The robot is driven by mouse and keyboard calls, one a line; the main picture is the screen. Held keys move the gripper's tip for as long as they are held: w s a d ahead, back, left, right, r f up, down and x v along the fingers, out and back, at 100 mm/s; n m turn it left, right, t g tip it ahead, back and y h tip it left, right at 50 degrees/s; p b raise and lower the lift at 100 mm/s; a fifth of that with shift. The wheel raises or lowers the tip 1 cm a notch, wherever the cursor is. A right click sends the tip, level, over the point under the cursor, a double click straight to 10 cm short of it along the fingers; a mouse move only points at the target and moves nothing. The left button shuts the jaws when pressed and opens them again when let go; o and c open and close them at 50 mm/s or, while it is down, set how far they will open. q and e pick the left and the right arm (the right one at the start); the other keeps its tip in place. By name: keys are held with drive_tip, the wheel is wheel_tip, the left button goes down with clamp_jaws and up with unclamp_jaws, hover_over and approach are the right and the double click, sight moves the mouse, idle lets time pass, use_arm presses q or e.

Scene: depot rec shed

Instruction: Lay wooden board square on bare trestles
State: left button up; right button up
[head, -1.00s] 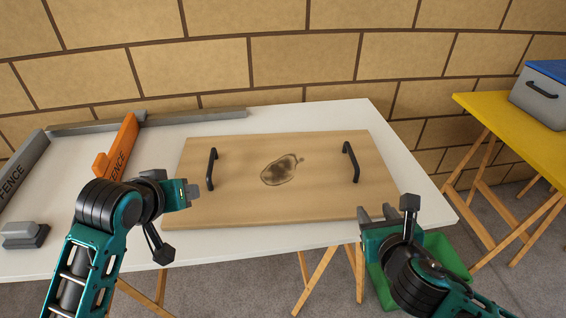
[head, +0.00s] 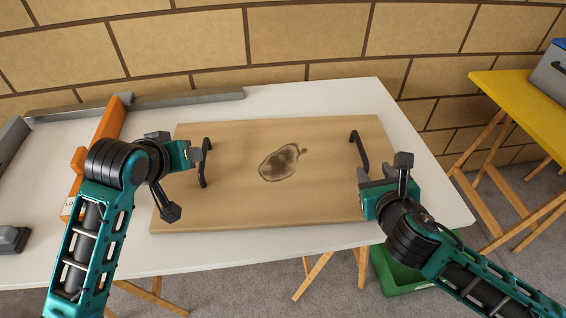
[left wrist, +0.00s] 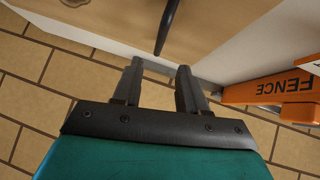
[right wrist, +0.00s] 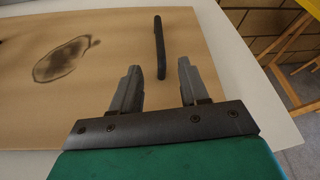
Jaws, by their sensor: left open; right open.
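The wooden board (head: 235,195) lies flat on a white table top (head: 300,97). It has a dark oval stain and two black handles, the left handle (head: 206,162) and the right handle (head: 359,150). My left gripper (head: 203,152) is open beside the left handle; in the left wrist view that handle (left wrist: 166,25) is beyond the open fingers (left wrist: 157,80). My right gripper (head: 375,178) is open just in front of the right handle; in the right wrist view the handle (right wrist: 160,48) stands ahead of the open fingers (right wrist: 157,82). Neither gripper holds anything. Bare trestles cannot be made out clearly.
An orange fence piece (head: 108,125) and a long grey bar (head: 190,101) lie at the table's left and back. A yellow table (head: 500,88) with a grey box (head: 552,72) stands right. A green crate (head: 395,272) is below.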

sight(204, 155)
use_arm(q)
drive_tip(key=x, duration=1.1)
drive_tip(key=shift+w+d+f, duration=0.1)
drive_tip(key=shift+w+f, duration=0.05)
use_arm(e)
drive_tip(key=x, duration=1.1)
drive_tip(key=shift+w+f, duration=0.1)
drive_tip(key=shift+w, duration=0.1)
use_arm(q)
clamp_jaws()
use_arm(e)
clamp_jaws()
drive_tip(key=shift+d, duration=0.1)
drive_tip(key=shift+r, duration=0.2)
